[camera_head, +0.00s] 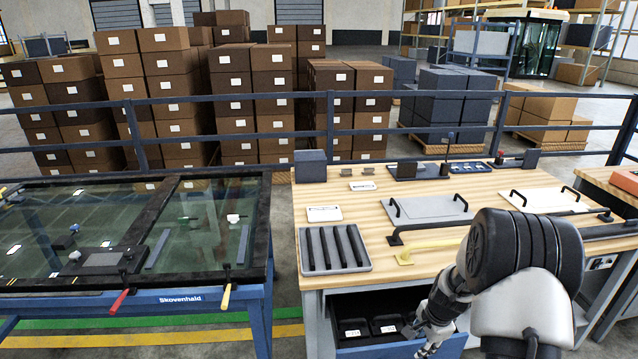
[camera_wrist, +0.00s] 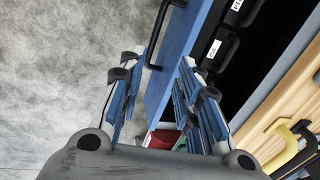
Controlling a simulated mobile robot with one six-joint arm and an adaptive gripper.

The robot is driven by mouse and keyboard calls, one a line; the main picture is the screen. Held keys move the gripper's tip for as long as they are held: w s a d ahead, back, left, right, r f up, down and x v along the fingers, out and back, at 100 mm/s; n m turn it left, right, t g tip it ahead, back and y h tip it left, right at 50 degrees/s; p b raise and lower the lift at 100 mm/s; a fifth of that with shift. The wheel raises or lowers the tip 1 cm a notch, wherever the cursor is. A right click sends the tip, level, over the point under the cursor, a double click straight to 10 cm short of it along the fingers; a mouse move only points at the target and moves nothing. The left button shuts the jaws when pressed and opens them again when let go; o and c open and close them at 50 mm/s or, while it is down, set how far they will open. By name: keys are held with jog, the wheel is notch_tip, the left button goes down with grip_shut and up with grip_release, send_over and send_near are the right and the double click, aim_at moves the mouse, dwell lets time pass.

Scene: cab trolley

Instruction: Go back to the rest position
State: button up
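My gripper (camera_head: 430,328) is at the lower right of the head view, by the right end of an open drawer (camera_head: 345,305) under the wooden workbench. In the wrist view my gripper (camera_wrist: 158,70) has its two blue-and-grey fingers spread apart. The drawer's blue front (camera_wrist: 188,55) with its black handle (camera_wrist: 157,40) shows in the gap between them; I cannot tell whether they touch. Black cases with white labels (camera_head: 352,331) lie in the drawer. My arm hides part of the bench's right side.
A blue-framed glass-top table (camera_head: 182,300) stands left. A dark railing (camera_head: 230,97) runs behind, before stacked boxes.

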jog(key=s+a+r+n, duration=0.3)
jog(key=a+r, duration=0.1)
jog(key=r, duration=0.4)
jog(key=s+a+r+n+t, duration=0.1)
jog(key=s+a+r+n, duration=0.25)
jog(key=r, duration=0.45)
jog(key=s+a+r+n, duration=0.2)
jog(key=s+a+r, duration=0.15)
jog(key=r, duration=0.45)
jog(key=s+a+r+n, duration=0.3)
jog(key=s+n, duration=0.1)
jog(key=s, duration=0.5)
jog(key=s+a+r+n+t, duration=0.1)
jog(key=s+a+r+n, duration=0.2)
jog(key=s, duration=0.7)
jog(key=shift+s+a+r+n, duration=0.2)
jog(key=shift+r+n, duration=0.2)
jog(key=shift+n, duration=0.15)
jog(key=shift+w, duration=0.15)
